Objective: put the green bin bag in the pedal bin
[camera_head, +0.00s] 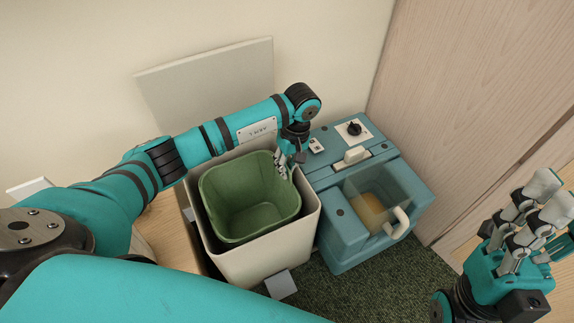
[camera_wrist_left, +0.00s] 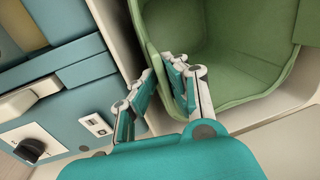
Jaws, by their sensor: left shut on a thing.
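The green bin bag (camera_head: 247,203) is open-mouthed and sits inside the cream pedal bin (camera_head: 262,265). Its rim is close to the level of the bin's rim, with a gap between them on some sides. It also shows in the left wrist view (camera_wrist_left: 225,50). My left gripper (camera_head: 283,166) reaches over the bin's back right corner and is shut on the bag's rim. In the left wrist view, its fingers (camera_wrist_left: 161,76) are on either side of that rim. My right gripper (camera_head: 542,210) is at the right edge, apart from everything, with fingers spread and empty. The bag's underside is hidden.
A teal machine (camera_head: 345,222) with a clear tank and white handle stands close against the bin's right side. A pale panel (camera_head: 210,85) rises behind the bin, perhaps its lid. A grey pedal (camera_head: 281,284) juts out in front over green carpet (camera_head: 385,290). Wooden panelling is at right.

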